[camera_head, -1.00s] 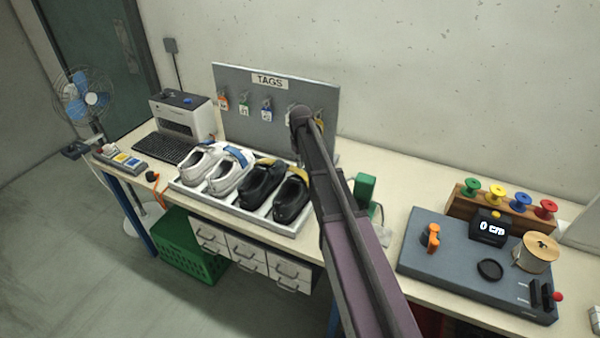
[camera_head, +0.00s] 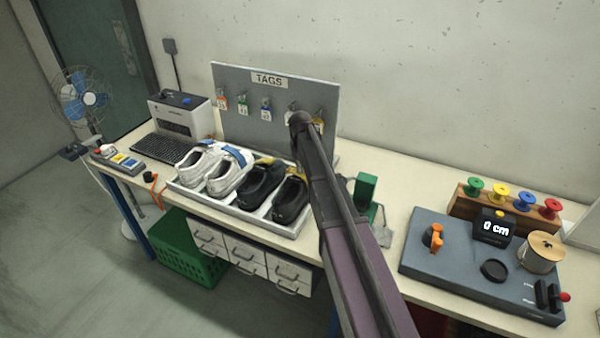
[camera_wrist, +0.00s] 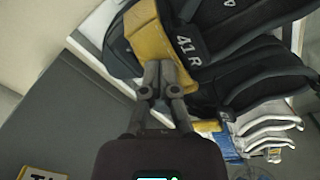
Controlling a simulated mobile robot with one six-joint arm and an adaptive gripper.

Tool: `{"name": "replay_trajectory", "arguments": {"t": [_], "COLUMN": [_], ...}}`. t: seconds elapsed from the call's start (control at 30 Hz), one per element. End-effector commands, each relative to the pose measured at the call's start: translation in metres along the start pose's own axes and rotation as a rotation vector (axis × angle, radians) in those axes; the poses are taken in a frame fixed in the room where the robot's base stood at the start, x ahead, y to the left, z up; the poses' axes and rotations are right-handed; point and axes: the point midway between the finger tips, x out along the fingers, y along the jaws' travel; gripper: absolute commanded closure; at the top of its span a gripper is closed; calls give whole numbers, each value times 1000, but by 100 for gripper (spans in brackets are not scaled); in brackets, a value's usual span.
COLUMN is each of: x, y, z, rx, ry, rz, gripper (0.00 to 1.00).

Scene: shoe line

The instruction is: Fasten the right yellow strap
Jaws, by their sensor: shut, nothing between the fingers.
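Two black shoes with yellow straps sit at the right of the shoe tray (camera_head: 181,189). The right black shoe (camera_head: 288,205), marked "41 R" in the wrist view (camera_wrist: 206,48), is partly behind my arm in the head view. Its yellow strap (camera_wrist: 150,42) is large in the wrist view. My gripper (camera_wrist: 160,66) is shut and empty, with its fingertips at the strap's lower edge; I cannot tell whether they touch it. The gripper is hidden in the head view. The other black shoe (camera_head: 258,187) has a yellow strap (camera_wrist: 207,126) farther off. I cannot tell whether either strap is fastened.
Two white shoes (camera_head: 192,168) with blue straps share the tray. The tags board (camera_head: 235,110) stands close behind. A green object (camera_head: 365,190) is right of my arm, and a grey station (camera_head: 450,255) with spools lies farther right.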

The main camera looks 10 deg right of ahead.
Motion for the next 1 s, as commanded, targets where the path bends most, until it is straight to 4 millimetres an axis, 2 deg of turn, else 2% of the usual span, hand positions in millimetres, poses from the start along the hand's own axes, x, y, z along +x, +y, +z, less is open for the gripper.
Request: {"name": "replay_trajectory", "arguments": {"t": [0.23, 0.57, 1.0], "x": [9, 5, -23], "y": [0, 0, 0], "z": [0, 0, 0], "rx": [0, 0, 0], "ry": [0, 0, 0], "rz": [0, 0, 0], "gripper": [100, 100, 100]}}
